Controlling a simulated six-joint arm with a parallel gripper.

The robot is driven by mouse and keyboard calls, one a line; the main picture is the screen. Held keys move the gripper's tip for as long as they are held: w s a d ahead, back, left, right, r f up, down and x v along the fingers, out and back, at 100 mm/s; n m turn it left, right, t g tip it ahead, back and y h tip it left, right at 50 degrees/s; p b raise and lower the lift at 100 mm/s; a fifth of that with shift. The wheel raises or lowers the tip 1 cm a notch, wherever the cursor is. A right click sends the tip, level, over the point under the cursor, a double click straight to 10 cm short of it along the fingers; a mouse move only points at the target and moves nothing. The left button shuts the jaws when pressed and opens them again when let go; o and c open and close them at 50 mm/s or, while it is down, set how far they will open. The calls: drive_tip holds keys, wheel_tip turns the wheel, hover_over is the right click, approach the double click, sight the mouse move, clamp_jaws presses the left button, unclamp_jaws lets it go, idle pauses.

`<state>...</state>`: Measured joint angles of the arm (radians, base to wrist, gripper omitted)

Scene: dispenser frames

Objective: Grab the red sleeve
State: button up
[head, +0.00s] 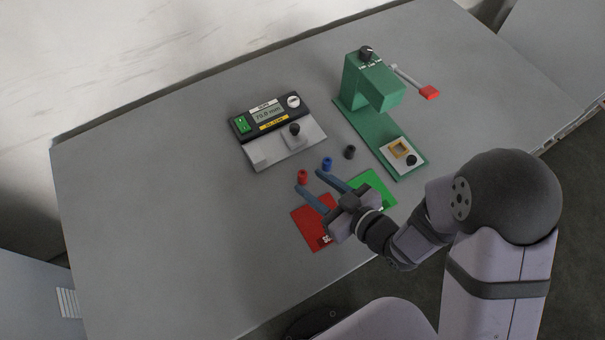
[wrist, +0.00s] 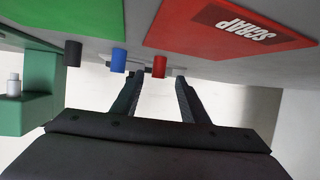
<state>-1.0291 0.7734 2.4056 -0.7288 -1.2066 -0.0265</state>
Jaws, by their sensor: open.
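The red sleeve (head: 302,176) is a small upright cylinder on the grey table, at the near-left end of a row of three. In the wrist view the red sleeve (wrist: 159,66) shows beyond and between my fingertips, toward the middle of the gap. My gripper (head: 309,180) is open and empty, with its two blue-grey fingers pointing toward the sleeves. In the wrist view my gripper (wrist: 160,79) also shows parted fingers. The red sleeve does not appear to be gripped; whether a finger touches it I cannot tell.
A blue sleeve (head: 327,163) stands close to the far finger, with a black sleeve (head: 349,152) beyond. A red SCRAP mat (head: 310,228) and a green mat (head: 376,186) lie under my arm. A gauge box (head: 285,150) and green press (head: 372,120) stand behind.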

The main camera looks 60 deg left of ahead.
sight(306, 177)
drive_tip(key=shift+p+x, duration=0.85)
drive_tip(key=shift+x, duration=1.75)
drive_tip(key=shift+w+r, duration=0.1)
drive_tip(key=shift+c, duration=0.5)
clamp_jaws()
